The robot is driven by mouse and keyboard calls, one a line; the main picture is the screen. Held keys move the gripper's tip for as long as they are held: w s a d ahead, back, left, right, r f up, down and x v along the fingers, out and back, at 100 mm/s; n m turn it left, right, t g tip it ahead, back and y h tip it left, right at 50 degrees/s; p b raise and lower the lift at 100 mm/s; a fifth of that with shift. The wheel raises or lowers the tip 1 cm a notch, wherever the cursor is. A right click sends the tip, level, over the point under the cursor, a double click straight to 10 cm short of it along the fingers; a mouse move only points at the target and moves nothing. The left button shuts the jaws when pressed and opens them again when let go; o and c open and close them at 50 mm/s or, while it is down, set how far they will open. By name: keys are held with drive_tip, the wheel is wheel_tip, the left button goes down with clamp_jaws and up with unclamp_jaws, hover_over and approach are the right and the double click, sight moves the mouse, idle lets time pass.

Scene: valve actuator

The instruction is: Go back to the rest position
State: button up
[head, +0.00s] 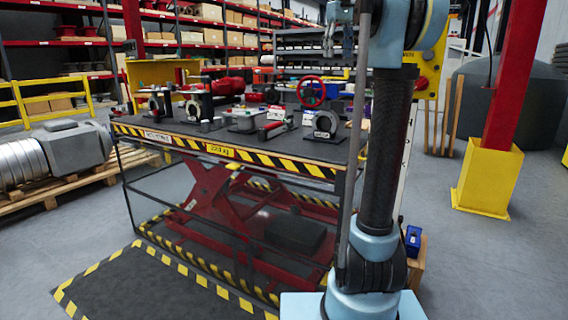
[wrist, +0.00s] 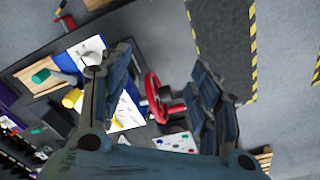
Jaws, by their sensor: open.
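My gripper (wrist: 168,85) is open, with its two blue-grey fingers spread left and right in the wrist view. Nothing is between the finger pads that I can see held. A red handwheel (wrist: 155,98) shows in the gap beyond the fingers, and how far below it lies is hard to tell. In the head view my gripper (head: 338,42) hangs at the top beside my arm, above the workbench. The red handwheel (head: 311,79) stands on the valve actuator at the bench's right part.
The lift-table workbench (head: 255,163) carries several valve parts and tools. A striped floor mat (head: 150,290) lies in front. A pallet with a grey motor (head: 75,145) is at left. A red post with a yellow base (head: 487,180) stands at right. Shelves line the back.

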drive_tip(key=s+f+m, duration=0.1)
drive_tip(key=s+f, duration=0.9)
drive_tip(key=f, duration=0.7)
drive_tip(key=s+f+m+t, duration=0.1)
drive_tip(key=s+f+m, duration=0.1)
drive_tip(key=s+f, duration=0.9)
drive_tip(key=s+f+m, duration=0.2)
drive_tip(key=s+f, duration=0.9)
drive_tip(key=f, duration=1.2)
drive_tip(key=shift+f+t, duration=0.25)
drive_tip(key=shift+t, duration=0.15)
drive_tip(key=shift+d, duration=0.1)
drive_tip(key=shift+w+f, duration=0.2)
drive_tip(key=shift+w, duration=0.3)
